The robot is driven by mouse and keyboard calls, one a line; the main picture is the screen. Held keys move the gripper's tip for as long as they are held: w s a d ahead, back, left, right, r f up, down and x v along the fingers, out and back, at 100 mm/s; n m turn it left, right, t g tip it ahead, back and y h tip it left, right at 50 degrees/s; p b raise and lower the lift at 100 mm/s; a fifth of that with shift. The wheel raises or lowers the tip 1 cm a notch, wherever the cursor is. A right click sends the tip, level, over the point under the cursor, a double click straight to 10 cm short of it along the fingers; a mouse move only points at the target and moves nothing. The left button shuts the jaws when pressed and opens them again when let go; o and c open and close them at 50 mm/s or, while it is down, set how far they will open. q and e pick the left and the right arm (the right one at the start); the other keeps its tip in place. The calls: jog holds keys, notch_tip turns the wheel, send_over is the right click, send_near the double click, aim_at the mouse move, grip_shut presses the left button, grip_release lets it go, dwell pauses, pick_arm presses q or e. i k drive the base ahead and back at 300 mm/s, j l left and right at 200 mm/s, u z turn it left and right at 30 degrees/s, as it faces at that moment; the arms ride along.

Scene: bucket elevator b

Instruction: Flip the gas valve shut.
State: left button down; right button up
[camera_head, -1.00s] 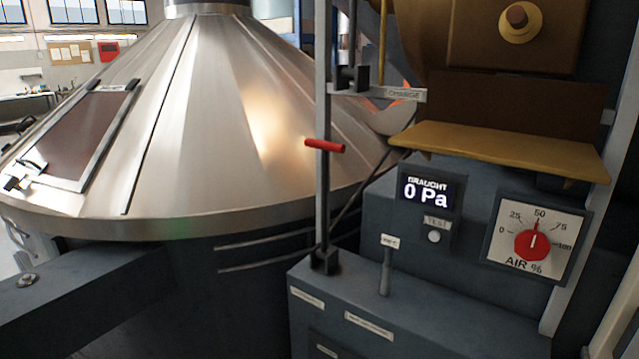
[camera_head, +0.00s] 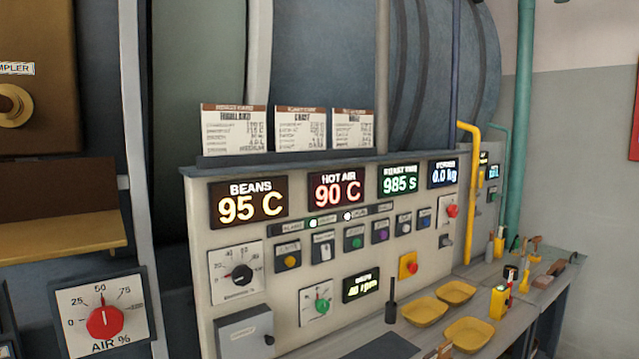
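A yellow pipe (camera_head: 476,190) bends down along the right end of the control panel in the head view. A small yellow part (camera_head: 481,178) sits beside it, too small to make out. I cannot tell for certain which part is the gas valve or how its handle stands. A small red knob (camera_head: 452,210) shows on the panel's right part. Neither of my grippers is in view.
The pale control panel (camera_head: 200,200) carries displays, buttons and dials, with a red AIR dial (camera_head: 104,321) at left. A bench (camera_head: 400,335) below holds yellow trays (camera_head: 425,311) and small tools. A teal pipe (camera_head: 520,130) stands at right.

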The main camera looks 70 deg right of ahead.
aim_at(481, 180)
jog(key=l+z, duration=0.1)
jog(key=z, duration=0.3)
jog(key=l+z, duration=0.1)
jog(key=z, duration=0.3)
jog(key=l+z, duration=0.15)
jog(key=z, duration=0.25)
jog(key=l+z, duration=0.1)
jog(key=z, duration=0.3)
jog(key=i+l+z, duration=0.25)
jog(key=l, duration=0.35)
jog(key=i+l+z, duration=0.3)
jog(key=l, duration=0.3)
jog(key=i+l+z, duration=0.25)
jog(key=l, duration=0.3)
jog(key=i+l+z, duration=0.3)
jog(key=l, duration=0.15)
jog(key=i+l, duration=0.35)
jog(key=l, duration=0.15)
